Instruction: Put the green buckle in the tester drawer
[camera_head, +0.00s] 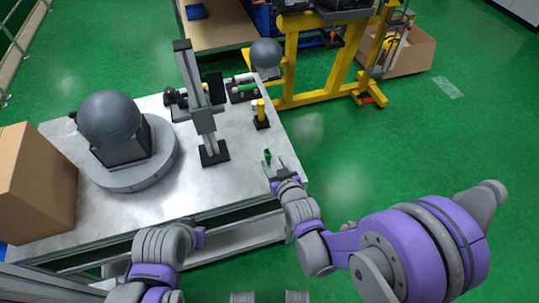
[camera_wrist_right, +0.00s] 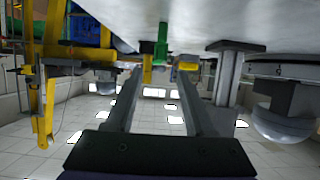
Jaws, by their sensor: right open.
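The small green buckle (camera_head: 267,156) stands near the right edge of the metal table, just past the tips of my right gripper. My right gripper (camera_head: 275,170) is open and empty, its two fingers pointing toward the buckle. In the right wrist view, which shows the scene upside down, the green buckle (camera_wrist_right: 161,42) lies ahead, between the lines of the fingers (camera_wrist_right: 157,72). I cannot make out a tester drawer.
The metal table (camera_head: 235,185) carries a grey upright tower (camera_head: 204,118), a yellow post (camera_head: 261,111), a dark tray with a green piece (camera_head: 242,92) and a grey dome on a round base (camera_head: 110,118). A cardboard box (camera_head: 35,185) stands left. Green floor is clear right.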

